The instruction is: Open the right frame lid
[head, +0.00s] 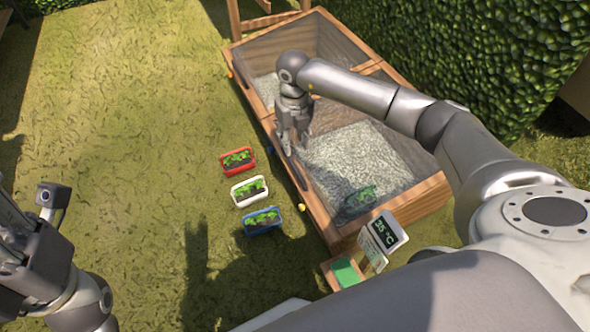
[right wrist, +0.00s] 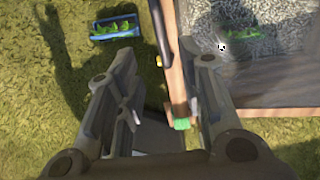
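The right frame lid (head: 395,165) is a clear panel with a wooden rim over the near half of a wooden cold frame; it looks closed. A dark bar handle (head: 292,168) runs along its left rim and also shows in the right wrist view (right wrist: 160,35). My right gripper (head: 294,143) points down at that left rim, close to the handle. In the right wrist view its fingers (right wrist: 167,62) are open and empty, on either side of the rim's line; contact cannot be told. My left gripper (head: 22,235) is at the lower left, its fingers not clear.
The far half of the cold frame (head: 240,85) has its own clear panel. Red (head: 237,160), white (head: 250,190) and blue (head: 262,221) planters stand on the grass left of it. A 25 °C sign (head: 384,236) stands at the near end. A hedge (head: 480,60) borders the right.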

